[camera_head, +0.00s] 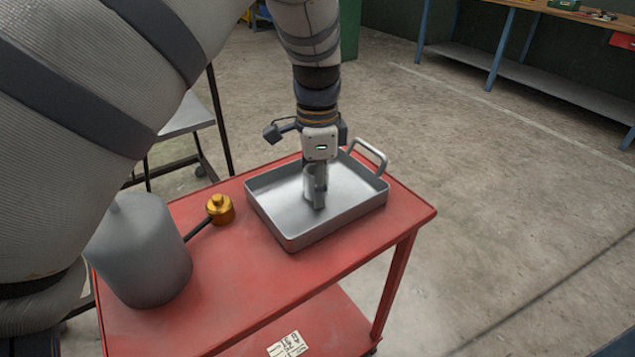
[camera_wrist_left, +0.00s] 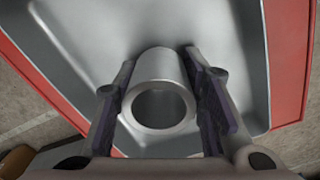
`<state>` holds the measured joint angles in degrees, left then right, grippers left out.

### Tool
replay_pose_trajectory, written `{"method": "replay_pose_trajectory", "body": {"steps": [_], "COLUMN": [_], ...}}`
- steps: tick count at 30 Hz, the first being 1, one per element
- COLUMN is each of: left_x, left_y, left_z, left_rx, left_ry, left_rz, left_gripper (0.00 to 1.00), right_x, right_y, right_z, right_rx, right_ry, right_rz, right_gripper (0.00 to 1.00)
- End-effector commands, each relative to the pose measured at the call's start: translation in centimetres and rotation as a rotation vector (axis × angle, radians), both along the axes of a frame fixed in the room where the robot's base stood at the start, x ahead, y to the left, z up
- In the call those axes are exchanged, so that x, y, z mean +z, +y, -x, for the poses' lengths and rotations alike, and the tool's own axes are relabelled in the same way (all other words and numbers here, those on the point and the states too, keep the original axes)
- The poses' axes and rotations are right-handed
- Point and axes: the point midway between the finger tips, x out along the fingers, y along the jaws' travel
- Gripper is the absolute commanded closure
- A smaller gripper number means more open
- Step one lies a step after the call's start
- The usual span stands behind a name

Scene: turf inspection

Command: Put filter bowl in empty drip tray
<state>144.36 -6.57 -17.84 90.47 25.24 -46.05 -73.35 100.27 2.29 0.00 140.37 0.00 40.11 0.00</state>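The filter bowl (camera_wrist_left: 160,104) is a hollow grey metal cylinder with an open round mouth facing the left wrist camera. In the head view the bowl (camera_head: 309,186) is partly hidden by my left gripper (camera_head: 319,193). The left gripper points down inside the drip tray; its two fingers (camera_wrist_left: 160,95) lie close along both sides of the bowl and look shut on it. The drip tray (camera_head: 270,212) is a shallow grey metal pan with a raised handle. It holds nothing else that I see. Whether the bowl touches the tray floor is unclear. My right gripper is not in view.
The tray stands on a red cart (camera_head: 235,285). A grey canister (camera_head: 140,250) and a brass piece (camera_head: 220,208) with a dark rod stand to the tray's left. A label (camera_head: 289,344) lies on the lower shelf. A blue-legged bench (camera_head: 540,85) is far right.

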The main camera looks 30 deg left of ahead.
Motion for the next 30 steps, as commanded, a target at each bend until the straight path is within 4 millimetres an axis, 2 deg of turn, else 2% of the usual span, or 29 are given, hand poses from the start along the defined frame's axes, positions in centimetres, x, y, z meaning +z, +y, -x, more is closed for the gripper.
{"method": "replay_pose_trajectory", "body": {"steps": [1,2,3,11,13,24,30], "left_x": [0.0,0.0,0.0,0.1,0.7,10.1,12.2], "left_y": [0.0,0.0,0.0,0.0,0.0,0.1,0.0], "left_z": [0.0,0.0,0.0,0.0,0.0,-0.1,-0.1], "left_rx": [0.0,0.0,0.0,0.0,0.0,0.0,0.0], "left_ry": [0.0,0.0,0.0,0.0,-0.001,-0.005,0.001], "left_rz": [0.0,0.0,0.0,0.0,0.001,0.001,0.001], "left_gripper": [0.52,0.45,0.43,0.43,0.43,0.43,0.43], "right_x": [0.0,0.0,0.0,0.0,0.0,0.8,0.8], "right_y": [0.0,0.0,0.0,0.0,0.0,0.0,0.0], "right_z": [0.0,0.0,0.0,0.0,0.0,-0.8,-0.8], "right_rx": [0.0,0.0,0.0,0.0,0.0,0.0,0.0], "right_ry": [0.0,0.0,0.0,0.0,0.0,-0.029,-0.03], "right_rz": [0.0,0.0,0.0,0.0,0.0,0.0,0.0], "right_gripper": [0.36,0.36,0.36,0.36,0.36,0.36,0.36]}}
